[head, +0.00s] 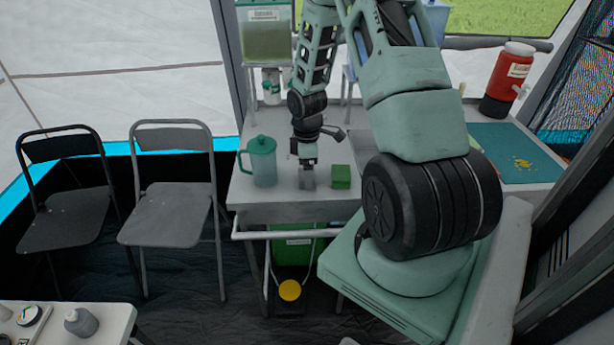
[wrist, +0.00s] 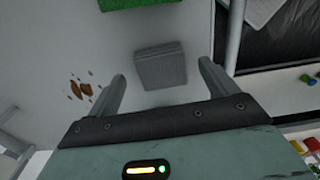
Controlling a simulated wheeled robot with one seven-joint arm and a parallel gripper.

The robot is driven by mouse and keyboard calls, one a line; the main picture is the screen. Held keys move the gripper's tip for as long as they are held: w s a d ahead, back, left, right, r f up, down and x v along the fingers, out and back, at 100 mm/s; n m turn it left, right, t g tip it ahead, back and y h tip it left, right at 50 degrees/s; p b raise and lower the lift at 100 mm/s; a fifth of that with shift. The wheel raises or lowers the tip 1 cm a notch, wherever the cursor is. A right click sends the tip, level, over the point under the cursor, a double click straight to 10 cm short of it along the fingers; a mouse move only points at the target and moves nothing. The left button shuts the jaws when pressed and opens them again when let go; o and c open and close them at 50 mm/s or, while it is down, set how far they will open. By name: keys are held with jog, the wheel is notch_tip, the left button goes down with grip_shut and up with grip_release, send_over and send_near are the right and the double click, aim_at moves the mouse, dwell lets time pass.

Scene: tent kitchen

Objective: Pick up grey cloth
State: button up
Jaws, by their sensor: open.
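The grey cloth (wrist: 161,66) is a small folded block lying on the white table. In the wrist view it lies ahead of my gripper (wrist: 164,88), between the lines of the two fingers and slightly beyond their tips. The fingers are spread apart with nothing between them. In the head view my gripper (head: 307,164) points down over the table, and the grey cloth (head: 307,181) shows just below it, partly hidden by it. I cannot tell the exact height gap.
A green block (head: 341,176) sits just right of the cloth, and a green lidded pitcher (head: 263,163) stands to its left. Brown crumbs (wrist: 82,91) lie on the table. A teal mat (head: 500,150) and a red jug (head: 508,80) are at the right. The table's front edge is close.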

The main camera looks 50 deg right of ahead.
jog(key=shift+f, duration=1.1)
jog(key=c, duration=1)
jog(key=shift+c, duration=0.2)
jog(key=shift+r, duration=0.1)
notch_tip(320, 180, up, 10)
jog(key=shift+f+b, duration=0.1)
jog(key=shift+b, duration=0.3)
jog(key=shift+o, duration=0.3)
